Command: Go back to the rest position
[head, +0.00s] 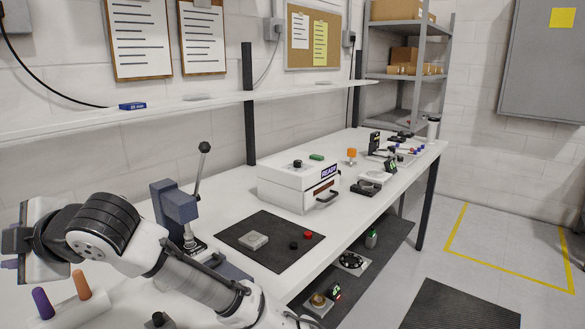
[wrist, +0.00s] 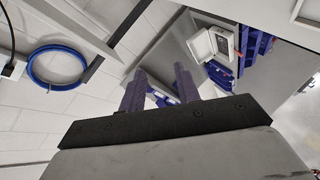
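My arm is folded at the lower left of the head view. My gripper (head: 12,254) is at the left edge there, partly cut off, raised above the left end of the white workbench (head: 335,228). In the wrist view the two purple-grey fingers of my gripper (wrist: 159,72) stand apart with a gap between them. I see nothing held in that gap. Behind the fingers is a dark grey, shiny-looking panel (wrist: 178,48) with a white framed box (wrist: 211,45) and blue parts near it. I cannot tell whether these are reflections.
A lever press (head: 177,210) stands close beyond my arm. A purple peg (head: 42,303) and an orange peg (head: 81,284) stand below my gripper. A black mat (head: 270,265) bears a grey block. Beyond it is a white box marked READY (head: 290,188). A shelf (head: 190,108) runs along the wall.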

